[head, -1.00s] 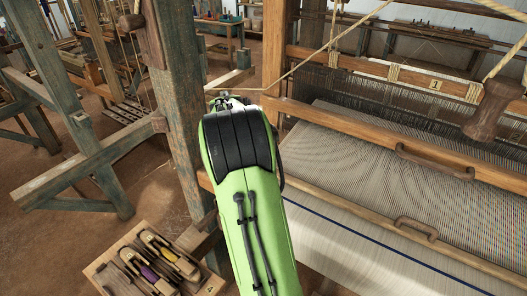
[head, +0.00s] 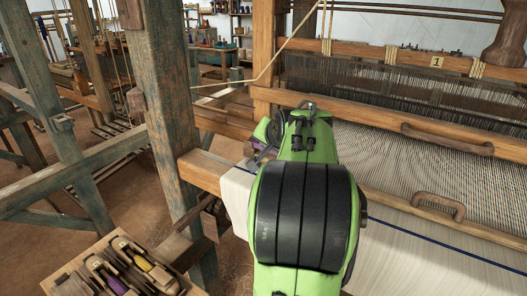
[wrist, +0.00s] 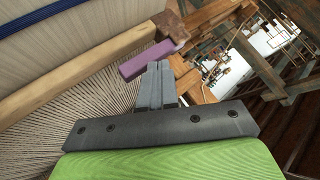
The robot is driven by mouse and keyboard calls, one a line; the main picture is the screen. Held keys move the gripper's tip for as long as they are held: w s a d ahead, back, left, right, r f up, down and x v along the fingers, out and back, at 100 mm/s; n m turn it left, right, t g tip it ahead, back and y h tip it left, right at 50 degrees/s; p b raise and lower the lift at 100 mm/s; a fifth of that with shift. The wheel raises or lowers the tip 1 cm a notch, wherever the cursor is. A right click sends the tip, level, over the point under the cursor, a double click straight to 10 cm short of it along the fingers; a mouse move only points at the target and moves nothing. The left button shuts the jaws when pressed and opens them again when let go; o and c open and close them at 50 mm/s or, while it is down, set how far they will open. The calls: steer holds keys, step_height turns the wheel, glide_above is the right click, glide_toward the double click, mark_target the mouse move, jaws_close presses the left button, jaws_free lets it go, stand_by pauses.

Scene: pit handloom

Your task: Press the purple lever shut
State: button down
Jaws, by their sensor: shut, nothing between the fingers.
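The purple lever (wrist: 150,60) is a short flat bar in the wrist view, lying slantwise just beyond my fingertips. I cannot tell whether the tips touch the lever. In the head view my arm hides the gripper.
A wooden beam (wrist: 85,66) and a brown block (wrist: 170,25) lie close to the lever. The loom's warp threads (head: 400,150) and cloth (head: 420,232) spread to the right. A thick upright post (head: 166,110) stands left. A tray of shuttles (head: 62,284) sits lower left.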

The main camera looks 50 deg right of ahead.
steer(key=shift+s+f+t, duration=0.15)
steer(key=shift+f+t, duration=0.15)
steer(key=shift+f, duration=0.05)
steer(key=shift+s+f+b, duration=0.1)
steer(key=shift+f+b, duration=0.05)
steer(key=shift+b, duration=0.4)
steer(key=shift+f, duration=0.1)
steer(key=shift+w, duration=0.8)
steer(key=w+r+p+v, duration=0.1)
steer(key=p+v, duration=0.3)
steer(key=v, duration=0.9)
steer(key=shift+a, duration=0.4)
steer(key=shift+w, duration=0.15)
